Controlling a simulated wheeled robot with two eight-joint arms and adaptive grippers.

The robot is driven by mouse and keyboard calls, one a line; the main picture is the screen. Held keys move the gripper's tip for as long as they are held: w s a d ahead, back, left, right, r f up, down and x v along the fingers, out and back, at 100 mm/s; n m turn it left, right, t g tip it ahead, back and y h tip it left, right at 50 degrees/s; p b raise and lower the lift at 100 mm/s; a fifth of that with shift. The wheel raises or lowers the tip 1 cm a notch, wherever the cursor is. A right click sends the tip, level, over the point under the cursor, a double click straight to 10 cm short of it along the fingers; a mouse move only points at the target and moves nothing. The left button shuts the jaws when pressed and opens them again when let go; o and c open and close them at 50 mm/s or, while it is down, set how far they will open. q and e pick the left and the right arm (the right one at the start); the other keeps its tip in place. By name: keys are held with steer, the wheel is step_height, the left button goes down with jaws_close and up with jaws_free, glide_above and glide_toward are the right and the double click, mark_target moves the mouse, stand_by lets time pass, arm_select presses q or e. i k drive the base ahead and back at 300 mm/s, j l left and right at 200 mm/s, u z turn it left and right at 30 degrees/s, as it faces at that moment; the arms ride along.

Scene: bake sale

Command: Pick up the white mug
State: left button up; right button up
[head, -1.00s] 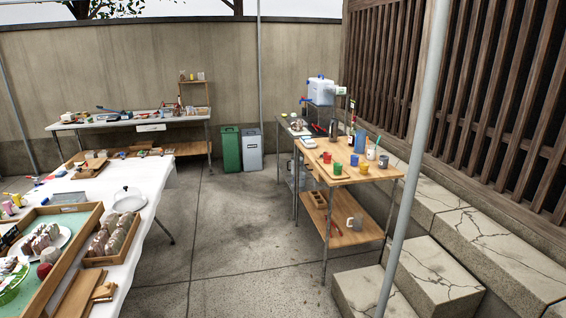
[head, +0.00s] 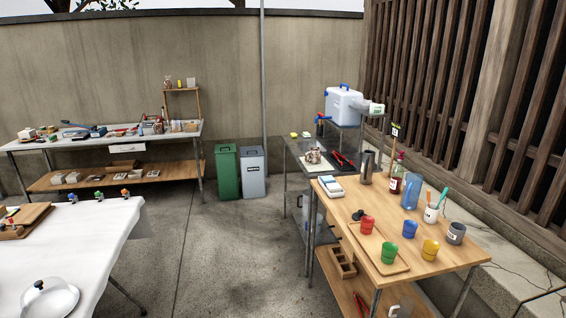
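No plain white mug shows clearly. A pale grey object (head: 394,311), perhaps a mug, is on this table's lower shelf, mostly cut off by the bottom edge. Neither of my grippers is in the head view.
The wooden table (head: 340,207) also holds red, green, blue and yellow cups, a blue pitcher (head: 411,190) and a bottle. A white-covered table (head: 75,240) stands at left. Green and grey bins (head: 252,165) stand at the wall. The concrete floor (head: 215,255) between is clear.

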mark_target(314, 153)
steer(key=i+j, duration=0.1)
steer(key=i, duration=2.25)
steer(key=i+z, duration=0.4)
steer(key=i, duration=0.15)
steer(key=i+j+z, duration=0.35)
steer(key=i, duration=0.2)
